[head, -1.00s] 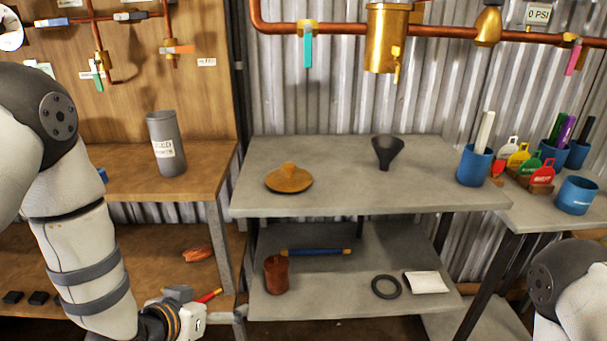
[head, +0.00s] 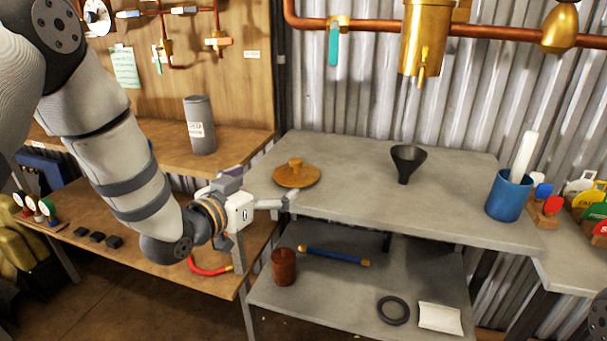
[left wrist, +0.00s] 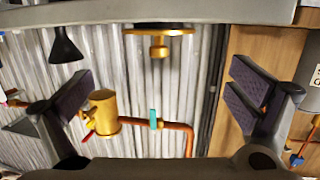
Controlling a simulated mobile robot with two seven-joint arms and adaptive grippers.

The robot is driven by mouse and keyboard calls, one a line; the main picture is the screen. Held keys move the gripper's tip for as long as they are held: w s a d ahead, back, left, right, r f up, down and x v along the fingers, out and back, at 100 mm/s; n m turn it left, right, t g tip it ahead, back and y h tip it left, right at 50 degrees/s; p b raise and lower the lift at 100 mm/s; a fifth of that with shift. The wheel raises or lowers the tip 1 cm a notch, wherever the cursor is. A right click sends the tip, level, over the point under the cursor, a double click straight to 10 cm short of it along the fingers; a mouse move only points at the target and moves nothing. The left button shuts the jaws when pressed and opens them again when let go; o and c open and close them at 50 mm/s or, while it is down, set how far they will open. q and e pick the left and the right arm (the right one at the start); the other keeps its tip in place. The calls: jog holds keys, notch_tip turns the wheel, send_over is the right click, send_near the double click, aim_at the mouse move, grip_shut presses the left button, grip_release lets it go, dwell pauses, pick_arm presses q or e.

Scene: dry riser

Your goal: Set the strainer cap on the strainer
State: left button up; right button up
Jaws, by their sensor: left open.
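The strainer cap (head: 297,176), an orange-brown disc with a knob on top, lies on the left front part of the grey upper shelf. The strainer (head: 424,38) is a brass cylinder with a small tap, set in the copper pipe on the wall; its top is cut off in the head view. My left gripper (head: 287,200) is at the shelf's left front edge, close to the cap, open and empty. In the left wrist view, which is upside down, the cap (left wrist: 158,33) shows between the spread fingers and the strainer (left wrist: 103,112) beyond. My right gripper is out of view.
A dark funnel (head: 406,162) stands right of the cap, and a blue cup (head: 509,198) stands farther right. The lower shelf holds a rusty can (head: 284,267), a blue rod (head: 334,255) and a black ring (head: 393,310). The shelf between cap and funnel is clear.

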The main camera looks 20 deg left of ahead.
aim_at(295, 169)
pick_arm(q)
jog(key=b+x, duration=0.1)
jog(key=x, duration=1)
jog(key=shift+w+d+f+b, duration=0.2)
jog(key=shift+w+b, duration=0.1)
jog(key=shift+b, duration=0.1)
jog(key=shift+w+r, duration=0.1)
jog(key=shift+w, duration=0.05)
jog(key=shift+r, duration=0.1)
jog(key=shift+c, duration=0.6)
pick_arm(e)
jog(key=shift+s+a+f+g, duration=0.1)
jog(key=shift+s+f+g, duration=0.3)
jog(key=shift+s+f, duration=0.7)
pick_arm(q)
jog(key=c, duration=1.8)
